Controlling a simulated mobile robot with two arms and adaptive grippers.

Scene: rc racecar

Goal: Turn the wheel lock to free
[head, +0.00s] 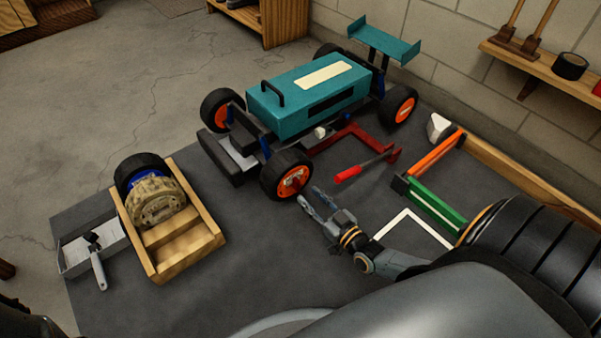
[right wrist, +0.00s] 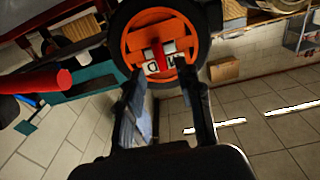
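The teal RC car (head: 305,95) stands on the dark mat with black tyres and orange hubs. Its near wheel (head: 286,175) faces my right gripper (head: 312,202), which is open and empty, just short of the hub. In the right wrist view the orange hub (right wrist: 135,45) lies ahead between the two spread fingers of my gripper (right wrist: 164,95). A small red wheel lock (right wrist: 157,55) with white marked patches sits at its centre. The fingers look apart from the lock. The lock's exact setting is hard to read. My left gripper is not in view.
A red-handled screwdriver (head: 348,174) and a red bracket (head: 350,134) lie beside the car. Orange and green bars (head: 436,208) lie at right. Mat between crate and gripper is clear.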

